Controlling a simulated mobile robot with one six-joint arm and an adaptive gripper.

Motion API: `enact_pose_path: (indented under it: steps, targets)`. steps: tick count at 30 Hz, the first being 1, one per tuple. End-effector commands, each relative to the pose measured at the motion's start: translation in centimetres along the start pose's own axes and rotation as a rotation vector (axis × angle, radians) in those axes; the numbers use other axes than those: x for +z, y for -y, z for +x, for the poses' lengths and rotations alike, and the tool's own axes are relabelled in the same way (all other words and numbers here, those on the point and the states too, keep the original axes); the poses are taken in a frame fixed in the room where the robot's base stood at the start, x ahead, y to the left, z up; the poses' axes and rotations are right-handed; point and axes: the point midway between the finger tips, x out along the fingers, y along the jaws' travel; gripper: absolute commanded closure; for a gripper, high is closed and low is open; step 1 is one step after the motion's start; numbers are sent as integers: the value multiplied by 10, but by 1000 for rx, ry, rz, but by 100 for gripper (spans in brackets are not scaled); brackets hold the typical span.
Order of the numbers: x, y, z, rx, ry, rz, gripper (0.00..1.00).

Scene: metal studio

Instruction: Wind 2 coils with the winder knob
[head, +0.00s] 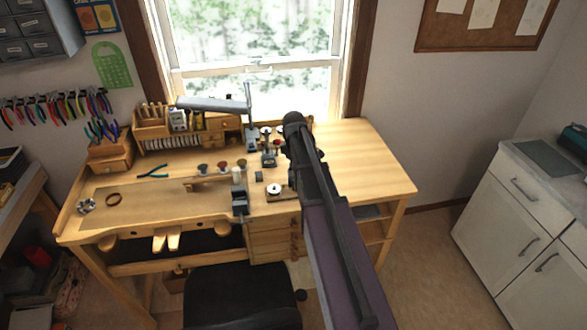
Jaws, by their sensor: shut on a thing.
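A small winder (275,189) with a white round disc on a wooden base sits on the workbench, left of my forearm. My gripper (292,178) is at the right end of this winder, pointing down and mostly hidden by my dark wrist and arm. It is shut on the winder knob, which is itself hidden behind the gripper. Wire and any coils are too small to make out.
The wooden workbench (349,166) is clear on its right side. A bench vise (239,203), a cream cylinder (238,175) and small cups (203,169) stand left of the winder. A lamp (214,104) reaches over the back. A black chair (240,296) stands in front.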

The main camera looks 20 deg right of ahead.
Motion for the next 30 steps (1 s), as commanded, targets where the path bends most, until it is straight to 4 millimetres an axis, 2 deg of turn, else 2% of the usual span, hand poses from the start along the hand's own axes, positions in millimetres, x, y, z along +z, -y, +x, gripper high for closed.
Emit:
enact_pose_path:
  steps: [30]
  targets:
    - [0,2,0,-2,1,964,100]
